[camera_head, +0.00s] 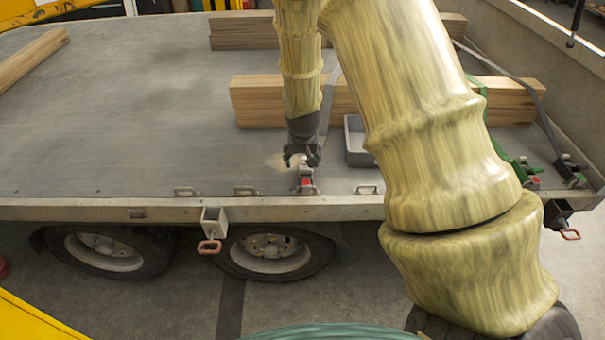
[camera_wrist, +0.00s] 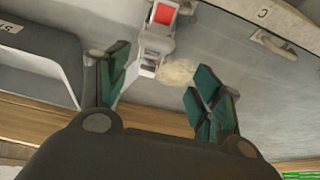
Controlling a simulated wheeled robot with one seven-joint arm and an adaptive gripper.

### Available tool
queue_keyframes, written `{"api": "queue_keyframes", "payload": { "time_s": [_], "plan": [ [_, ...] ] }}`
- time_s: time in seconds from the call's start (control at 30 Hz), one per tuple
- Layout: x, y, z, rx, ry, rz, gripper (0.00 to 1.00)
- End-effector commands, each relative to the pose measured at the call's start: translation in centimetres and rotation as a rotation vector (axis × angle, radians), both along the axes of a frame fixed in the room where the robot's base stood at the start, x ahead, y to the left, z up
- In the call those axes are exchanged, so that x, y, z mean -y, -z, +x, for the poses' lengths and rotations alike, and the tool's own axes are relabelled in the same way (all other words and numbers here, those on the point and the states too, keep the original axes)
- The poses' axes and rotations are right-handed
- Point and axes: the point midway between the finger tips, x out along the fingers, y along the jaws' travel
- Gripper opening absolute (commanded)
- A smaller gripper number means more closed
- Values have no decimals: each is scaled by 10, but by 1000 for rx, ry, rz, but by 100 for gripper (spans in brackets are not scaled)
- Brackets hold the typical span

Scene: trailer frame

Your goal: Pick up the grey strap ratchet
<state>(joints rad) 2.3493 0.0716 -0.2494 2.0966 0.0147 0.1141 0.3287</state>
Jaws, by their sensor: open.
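The grey strap ratchet (camera_head: 306,184), with a red part, stands near the trailer's front edge. My gripper (camera_head: 303,158) is right above it, pointing down. In the wrist view my gripper (camera_wrist: 163,62) is open, with green finger pads spread apart. The ratchet (camera_wrist: 156,44) shows between and beyond the fingertips, nearer the left finger; its red part is at the top edge. No grip on it shows. The grey strap (camera_head: 328,100) runs back over the timber, partly hidden by my arm.
A grey bin (camera_head: 355,143) stands close right of my gripper, and the left finger is near it in the wrist view (camera_wrist: 40,62). Timber stacks (camera_head: 510,100) lie behind. A green ratchet (camera_head: 524,172) and a dark one (camera_head: 570,170) are farther right.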

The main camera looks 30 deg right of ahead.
Motion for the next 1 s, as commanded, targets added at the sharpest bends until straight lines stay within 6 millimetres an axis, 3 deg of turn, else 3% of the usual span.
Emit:
{"api": "queue_keyframes", "payload": {
  "time_s": [0.4,0.73,1.0],
  "plan": [
    [15,41,10,-2,8,0,65],
    [17,54,15,-1,6,0,65],
    [25,79,19,-3,6,1,65]
  ]
}}
